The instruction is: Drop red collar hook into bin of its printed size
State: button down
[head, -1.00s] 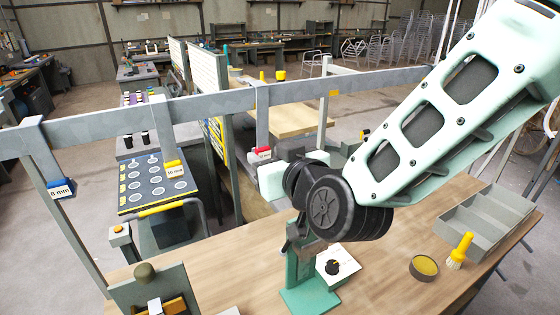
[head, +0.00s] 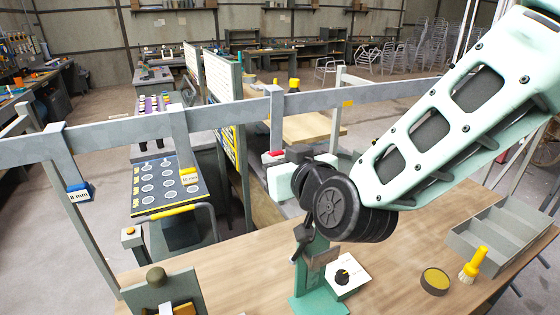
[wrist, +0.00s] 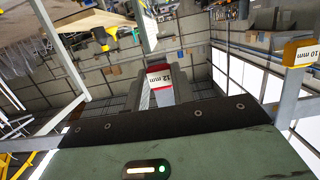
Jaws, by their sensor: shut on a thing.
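The red collar hook (head: 271,158) is at the grey overhead rail (head: 350,97), with a grey strap rising above it. In the wrist view its red collar (wrist: 159,68) carries a white tag reading 12 mm, upside down. My gripper (head: 276,171) is shut on it, just below the rail; the fingers are partly hidden. I cannot tell whether the strap still bears on the rail. A blue collar hook (head: 78,192) reads 8 mm and a yellow one (head: 189,177) reads 10 mm; both hang farther left. A grey compartment tray (head: 500,238) is at right; no size print is readable on it.
The wooden bench (head: 400,245) holds a white card with a black knob (head: 343,277), a round yellow-topped tin (head: 435,280) and a yellow brush (head: 473,264). A cart with a dark circle-marked panel (head: 165,187) stands left.

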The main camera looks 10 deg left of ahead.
jog(key=shift+r+p, duration=0.3)
jog(key=shift+r, duration=0.3)
dwell(0.7)
jog(key=shift+f+b+v, duration=0.15)
jog(key=shift+b+v, duration=0.2)
jog(key=shift+v, duration=0.35)
jog(key=shift+f+b+v, duration=0.1)
jog(key=shift+b+v, duration=0.25)
jog(key=shift+v, duration=0.35)
jog(key=shift+s, duration=0.1)
jog(key=v, duration=0.5)
jog(key=shift+d, duration=0.1)
dwell(1.6)
